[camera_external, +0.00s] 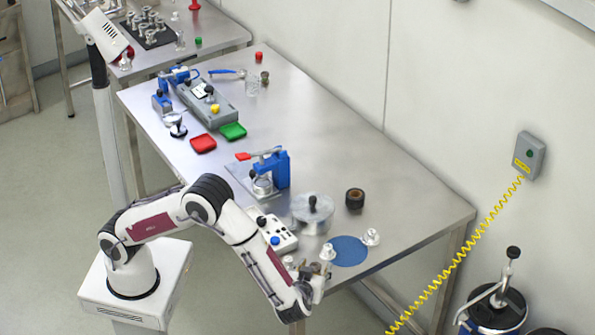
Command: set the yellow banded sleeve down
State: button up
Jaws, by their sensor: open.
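My gripper (318,275) is low at the near front edge of the steel table (420,205), left of a round blue mat (348,251). Its jaws are open, though the fingers are small and partly hidden by the wrist. A small pale flanged piece (327,253) stands right beside the fingertips, at the mat's left edge; whether it touches them I cannot tell. A similar pale piece (370,237) stands at the mat's right edge. No yellow band is clear on either piece, so I cannot tell which is the yellow banded sleeve.
A lidded metal pot (313,214), a dark ring (355,198) and a white box with sockets (275,236) stand close by. A blue clamp press (272,170) is behind. Red (203,143) and green (232,131) trays lie farther back. The table's right end is clear.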

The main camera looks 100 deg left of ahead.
aim_at(315, 266)
jog(key=shift+a+f, duration=0.2)
jog(key=shift+a, duration=0.2)
jog(key=shift+c, duration=0.2)
grip_shut()
jog(key=shift+r, duration=0.15)
jog(key=shift+r, duration=4.9)
